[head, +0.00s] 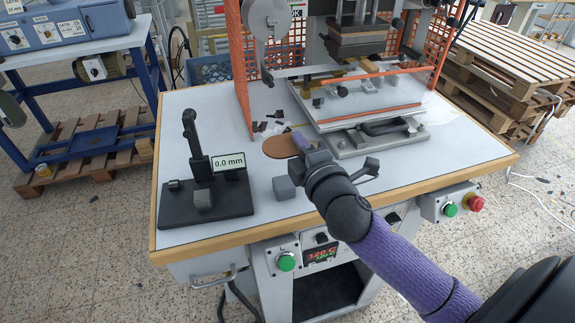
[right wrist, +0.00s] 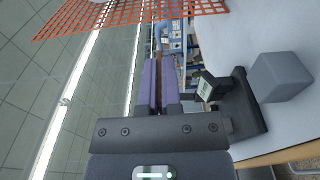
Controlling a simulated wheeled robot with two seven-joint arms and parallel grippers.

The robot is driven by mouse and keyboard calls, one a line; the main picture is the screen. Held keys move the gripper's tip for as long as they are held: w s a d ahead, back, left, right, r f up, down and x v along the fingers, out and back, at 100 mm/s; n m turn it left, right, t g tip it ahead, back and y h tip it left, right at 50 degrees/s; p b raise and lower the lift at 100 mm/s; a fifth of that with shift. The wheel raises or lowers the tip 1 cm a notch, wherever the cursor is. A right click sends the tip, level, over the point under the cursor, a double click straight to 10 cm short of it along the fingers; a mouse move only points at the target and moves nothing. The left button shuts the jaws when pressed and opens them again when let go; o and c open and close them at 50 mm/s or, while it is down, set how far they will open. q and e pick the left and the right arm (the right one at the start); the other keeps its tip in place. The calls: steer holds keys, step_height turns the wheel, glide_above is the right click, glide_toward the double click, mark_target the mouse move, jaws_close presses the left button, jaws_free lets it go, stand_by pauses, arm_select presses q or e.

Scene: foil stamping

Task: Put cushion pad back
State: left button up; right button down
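A flat brown pad with a rounded end (head: 280,147), which I take for the cushion pad, is at my right gripper (head: 301,140), over the middle of the white table. In the right wrist view its thin brown edge (right wrist: 158,84) shows between the two purple fingers of the right gripper (right wrist: 158,88). The fingers are closed on it, and its end sticks out past the fingertips. The gripper hides the pad's near end. In the head view I cannot tell whether the pad touches the table. My left gripper is not in view.
The stamping press (head: 372,128) stands behind the gripper, with an orange mesh guard (head: 241,70). A thickness gauge (head: 205,205) reading 0.0 mm stands left. A grey block (head: 284,188) sits close in front of the gripper. The table's front-right is clear.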

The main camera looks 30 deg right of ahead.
mark_target(299, 192)
steer(key=f+b, duration=0.1)
steer(key=f, duration=0.2)
steer(key=f+b, duration=0.2)
steer(key=f, duration=0.1)
steer(key=f+b, duration=0.2)
steer(key=f, duration=0.1)
steer(key=shift+w+d+f, duration=0.2)
steer(key=shift+w+d, duration=0.05)
steer(key=shift+f+b, duration=0.3)
steer(key=shift+b, duration=0.05)
steer(key=shift+r, duration=0.2)
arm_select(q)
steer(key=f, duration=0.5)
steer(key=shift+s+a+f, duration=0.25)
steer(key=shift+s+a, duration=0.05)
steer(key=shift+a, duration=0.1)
arm_select(e)
steer(key=shift+f, duration=0.1)
steer(key=c, duration=0.8)
jaws_free()
